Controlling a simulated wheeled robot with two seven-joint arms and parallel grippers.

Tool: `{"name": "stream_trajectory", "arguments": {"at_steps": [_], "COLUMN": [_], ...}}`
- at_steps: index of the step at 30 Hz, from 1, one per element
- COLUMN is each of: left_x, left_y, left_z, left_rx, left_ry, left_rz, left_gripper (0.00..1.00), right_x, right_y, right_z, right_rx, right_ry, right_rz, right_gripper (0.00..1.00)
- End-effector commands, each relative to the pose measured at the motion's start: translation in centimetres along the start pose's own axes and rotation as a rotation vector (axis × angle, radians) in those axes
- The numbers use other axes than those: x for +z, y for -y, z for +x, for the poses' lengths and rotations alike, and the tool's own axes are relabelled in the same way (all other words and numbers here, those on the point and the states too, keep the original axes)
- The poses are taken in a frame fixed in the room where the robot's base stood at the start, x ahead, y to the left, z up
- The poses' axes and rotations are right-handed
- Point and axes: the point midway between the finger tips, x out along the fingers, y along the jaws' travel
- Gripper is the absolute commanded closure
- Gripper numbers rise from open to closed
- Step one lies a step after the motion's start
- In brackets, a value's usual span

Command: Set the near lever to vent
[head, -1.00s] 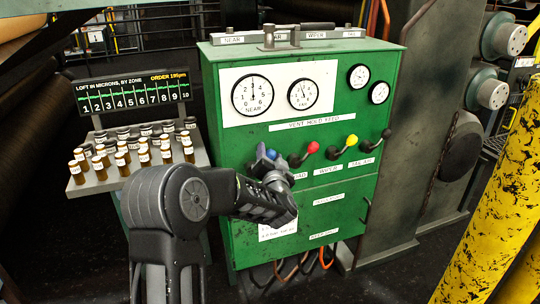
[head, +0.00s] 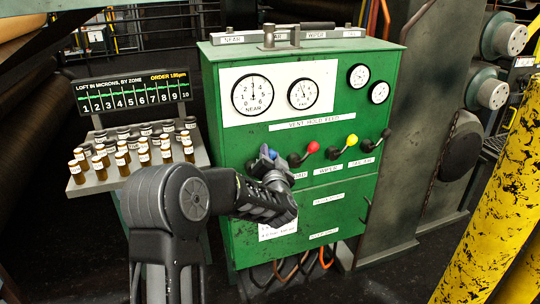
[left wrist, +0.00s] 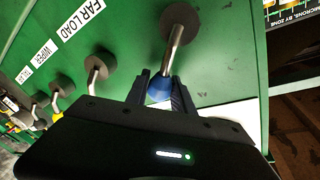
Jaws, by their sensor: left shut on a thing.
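The lever with the blue knob (head: 272,154) is the leftmost of the row on the green cabinet (head: 300,222). My left gripper (head: 267,158) is at this knob. In the left wrist view the two dark fingers (left wrist: 160,88) sit on either side of the blue knob (left wrist: 160,91), shut on it. The lever's steel rod runs from the knob up to its round grey pivot (left wrist: 180,20). The label of this lever is hidden. The sign above the row reads VENT HOLD FEED (head: 313,122). My right gripper is not in view.
Levers with a red knob (head: 313,147), a yellow knob (head: 351,140) and a black knob (head: 386,133) stand close to the right. Dials, including the NEAR gauge (head: 252,94), are above. A rack of sample bottles (head: 102,187) stands left. A yellow post (head: 490,200) is at right.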

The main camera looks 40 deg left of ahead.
Motion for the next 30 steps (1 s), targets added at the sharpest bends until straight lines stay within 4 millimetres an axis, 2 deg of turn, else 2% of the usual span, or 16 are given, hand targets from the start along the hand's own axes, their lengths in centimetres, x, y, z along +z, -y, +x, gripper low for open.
{"name": "stream_trajectory", "arguments": {"at_steps": [21,30], "left_x": [0.0,0.2], "left_y": [-0.1,0.2], "left_z": [0.0,-0.1], "left_rx": [0.001,-0.009], "left_ry": [0.0,-0.011], "left_rz": [-0.001,-0.052], "left_gripper": [1.0,1.0], "right_x": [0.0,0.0], "right_y": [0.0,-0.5], "right_z": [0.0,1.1], "right_rx": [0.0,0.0], "right_ry": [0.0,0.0], "right_rz": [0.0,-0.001], "right_gripper": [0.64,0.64]}}
